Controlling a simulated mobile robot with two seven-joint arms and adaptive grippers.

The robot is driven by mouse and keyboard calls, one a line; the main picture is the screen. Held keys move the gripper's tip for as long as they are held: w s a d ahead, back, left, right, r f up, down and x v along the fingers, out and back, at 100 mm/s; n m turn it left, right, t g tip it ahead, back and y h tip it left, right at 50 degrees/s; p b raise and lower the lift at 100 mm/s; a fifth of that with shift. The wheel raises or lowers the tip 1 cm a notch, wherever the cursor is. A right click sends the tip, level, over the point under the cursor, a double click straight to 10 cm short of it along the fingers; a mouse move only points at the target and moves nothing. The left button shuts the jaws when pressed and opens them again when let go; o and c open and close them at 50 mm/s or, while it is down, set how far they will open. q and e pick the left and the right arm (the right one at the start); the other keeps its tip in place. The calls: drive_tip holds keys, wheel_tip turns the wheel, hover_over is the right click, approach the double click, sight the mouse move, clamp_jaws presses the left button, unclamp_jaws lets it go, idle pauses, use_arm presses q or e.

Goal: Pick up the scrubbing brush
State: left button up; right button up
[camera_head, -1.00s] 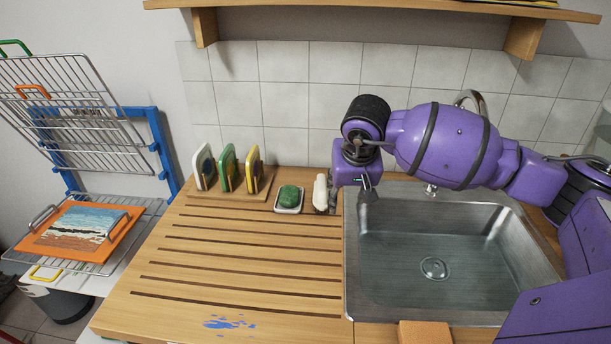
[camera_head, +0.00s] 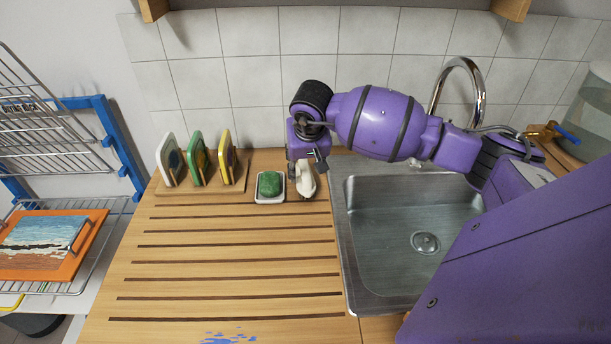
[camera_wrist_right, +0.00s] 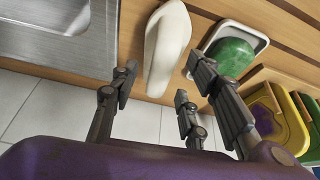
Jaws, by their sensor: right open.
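The scrubbing brush, a cream, elongated piece (camera_head: 306,183), lies on the wooden drainboard just left of the sink, right of the green soap. Its bristles do not show. My right gripper (camera_head: 307,166) is over its far end, pointing down. In the right wrist view the brush (camera_wrist_right: 167,44) lies beyond the spread fingers of my right gripper (camera_wrist_right: 160,88), roughly in line with the gap between them. The jaws are open and empty. I cannot tell whether they touch the brush. My left gripper is not in view.
Green soap in a white dish (camera_head: 270,201) stands close left of the brush. A wooden rack (camera_head: 205,190) with coloured tiles is farther left. The steel sink (camera_head: 337,215) lies right, the tiled wall behind. The slatted drainboard (camera_head: 230,262) in front is mostly clear.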

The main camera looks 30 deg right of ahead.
drive_tip(key=shift+w+f, duration=0.1)
drive_tip(key=shift+f, duration=0.25)
drive_tip(key=shift+c, duration=0.5)
clamp_jaws()
drive_tip(key=shift+r, duration=0.15)
